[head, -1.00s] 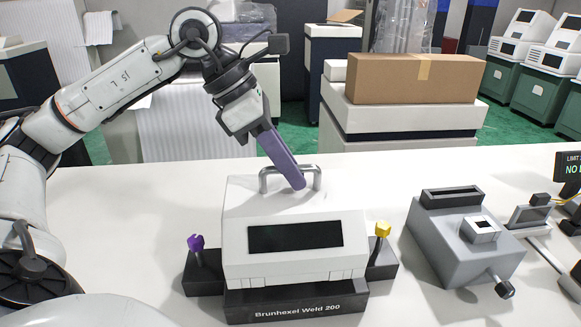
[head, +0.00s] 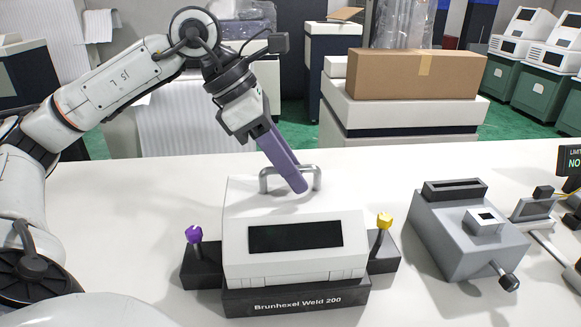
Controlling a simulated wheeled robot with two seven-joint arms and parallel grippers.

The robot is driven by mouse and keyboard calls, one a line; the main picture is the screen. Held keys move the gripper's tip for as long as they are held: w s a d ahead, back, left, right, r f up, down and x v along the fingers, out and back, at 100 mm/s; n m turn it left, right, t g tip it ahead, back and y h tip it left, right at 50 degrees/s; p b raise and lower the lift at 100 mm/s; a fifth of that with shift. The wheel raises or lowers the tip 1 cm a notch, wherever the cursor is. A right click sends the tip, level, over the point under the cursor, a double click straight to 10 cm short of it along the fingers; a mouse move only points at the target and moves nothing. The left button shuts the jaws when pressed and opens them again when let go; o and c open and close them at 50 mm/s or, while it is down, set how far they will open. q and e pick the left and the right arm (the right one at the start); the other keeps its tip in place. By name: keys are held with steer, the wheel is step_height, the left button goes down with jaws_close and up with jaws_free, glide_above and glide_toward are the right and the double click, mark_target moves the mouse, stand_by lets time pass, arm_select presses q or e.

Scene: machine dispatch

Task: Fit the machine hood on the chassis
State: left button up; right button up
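The white machine hood (head: 340,232) with a dark window and a grey bar handle (head: 316,177) on top sits on the black chassis (head: 300,300), which is labelled "Brunhexel Weld 200". A purple knob (head: 194,235) stands on the chassis's left side block and a yellow knob (head: 384,221) on its right one. My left gripper (head: 302,187) reaches down from the upper left, its purple fingers at the handle. The fingers overlap in this view, so I cannot tell whether they grip the handle. The seam between hood and chassis is only partly visible. My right gripper is not in view.
A grey device (head: 465,240) with a lever stands right of the machine on the white table (head: 120,215). Small instruments and a dark display (head: 572,165) sit at the far right. A cardboard box (head: 415,75) is on a cabinet behind the table.

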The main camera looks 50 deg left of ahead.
arm_select(q)
steer(key=shift+f, duration=0.15)
steer(key=shift+s+a+r, duration=0.1)
steer(key=shift+a+r, duration=0.05)
steer(key=shift+r, duration=0.35)
steer(key=p+v, duration=0.1)
steer(key=v, duration=0.8)
steer(key=shift+p, duration=0.3)
steer(key=shift+s+a+r, duration=0.15)
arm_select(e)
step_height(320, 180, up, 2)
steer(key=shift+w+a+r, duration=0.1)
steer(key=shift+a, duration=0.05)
